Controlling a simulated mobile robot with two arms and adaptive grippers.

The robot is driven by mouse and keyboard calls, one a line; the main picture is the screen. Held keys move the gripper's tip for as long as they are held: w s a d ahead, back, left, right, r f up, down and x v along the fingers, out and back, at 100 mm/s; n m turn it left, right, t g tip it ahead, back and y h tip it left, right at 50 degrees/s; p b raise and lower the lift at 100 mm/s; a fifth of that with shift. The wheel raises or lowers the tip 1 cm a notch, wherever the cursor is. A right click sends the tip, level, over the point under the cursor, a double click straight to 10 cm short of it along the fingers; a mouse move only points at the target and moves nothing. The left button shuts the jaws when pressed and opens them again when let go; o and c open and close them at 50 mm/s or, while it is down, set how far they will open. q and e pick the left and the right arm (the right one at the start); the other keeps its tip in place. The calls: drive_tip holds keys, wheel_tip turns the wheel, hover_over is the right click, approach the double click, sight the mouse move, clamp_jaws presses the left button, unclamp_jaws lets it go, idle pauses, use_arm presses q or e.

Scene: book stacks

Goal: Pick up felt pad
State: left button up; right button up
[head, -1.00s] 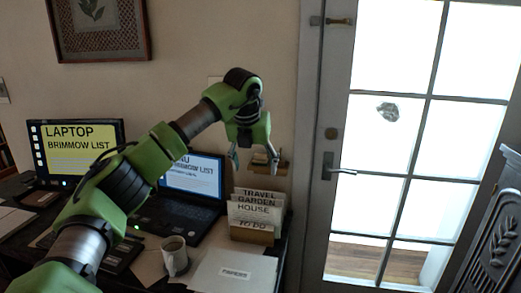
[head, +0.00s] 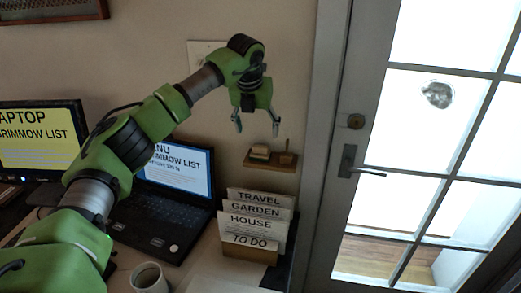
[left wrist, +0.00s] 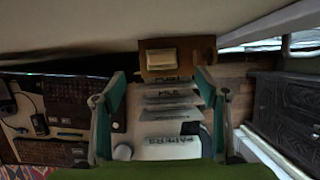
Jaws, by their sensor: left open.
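A small block-like pad (head: 260,151), which seems to be the felt pad, sits on the left part of a small wooden wall shelf (head: 284,160). In the left wrist view the pad (left wrist: 162,56) is pale and lies on the brown shelf (left wrist: 205,44), beyond the fingertips. My left gripper (head: 256,126) is open and empty. It points down, and in the head view its fingertips show just above the pad, apart from it. My right gripper is in neither view.
Below the shelf stands a card holder (head: 250,253) with labelled cards. A laptop (head: 165,210), a monitor (head: 42,140) and a mug (head: 148,278) are on the desk. A glazed door (head: 420,150) is at the right.

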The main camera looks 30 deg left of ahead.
sight(260, 147)
use_arm(q)
drive_tip(key=x, duration=0.4)
drive_tip(key=shift+w+f+p, duration=0.15)
drive_tip(key=shift+f+p, duration=0.05)
drive_tip(key=shift+p, duration=0.2)
drive_tip(key=shift+w+a+f, duration=0.1)
drive_tip(key=shift+w+f, duration=0.05)
drive_tip(key=shift+f, duration=0.35)
drive_tip(key=p+x, duration=0.1)
drive_tip(key=x, duration=0.1)
drive_tip(key=p+x, duration=0.1)
drive_tip(key=x, duration=0.1)
drive_tip(key=shift+d+f, duration=0.2)
drive_tip(key=shift+f, duration=0.25)
drive_tip(key=c, duration=1)
drive_tip(key=shift+c, duration=1)
